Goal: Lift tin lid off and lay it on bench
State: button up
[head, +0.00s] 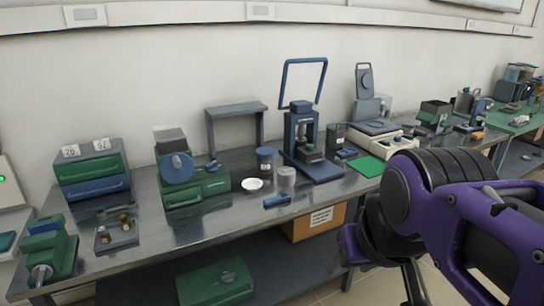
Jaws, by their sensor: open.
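A small grey cylindrical tin (286,180) stands upright near the front of the long metal bench (225,222). Its pale grey flat lid (287,170) sits on top of it. My purple and black arm comes in from the right side. My gripper (384,262) is at the dark lower end of the arm, in front of and below the bench edge, to the right of the tin and apart from it. It is open and holds nothing that I can see. Its fingertips are hard to make out.
A white dish (252,184), a blue-lidded jar (265,158) and a dark blue tool (277,201) lie close around the tin. A blue press (302,145) stands to its right. The bench front left of the tin has some bare room. A cardboard box (318,220) is below.

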aim_at(283, 172)
jog(key=i+l+u, duration=0.45)
jog(key=i+l, duration=0.45)
jog(key=i, duration=0.1)
